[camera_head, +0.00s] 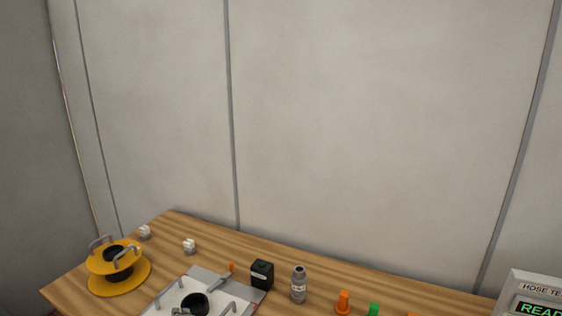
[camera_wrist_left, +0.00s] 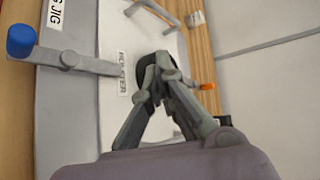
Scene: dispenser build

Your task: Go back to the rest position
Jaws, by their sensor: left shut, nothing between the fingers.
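My left gripper (camera_wrist_left: 160,75) shows in the left wrist view. Its two grey fingers meet at the tips, shut and empty. They are in front of a black round part (camera_wrist_left: 143,75) on the pale jig plate (camera_wrist_left: 85,110) and partly hide it. I cannot tell whether the tips touch it. In the head view the jig plate (camera_head: 240,293) is at the bottom edge, with the black round part (camera_head: 195,301) on it. A small grey piece beside that part may be my left gripper, but too little shows. My right gripper is in neither view.
The wooden table (camera_head: 213,257) carries a yellow spool-like fixture (camera_head: 103,265), small white blocks (camera_head: 189,246), a black box (camera_head: 262,274), a grey bottle (camera_head: 299,285), orange (camera_head: 343,301) and green (camera_head: 374,310) pieces and a display unit (camera_head: 535,295). A blue-tipped lever (camera_wrist_left: 22,40) crosses the plate. A wall (camera_head: 380,130) stands behind.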

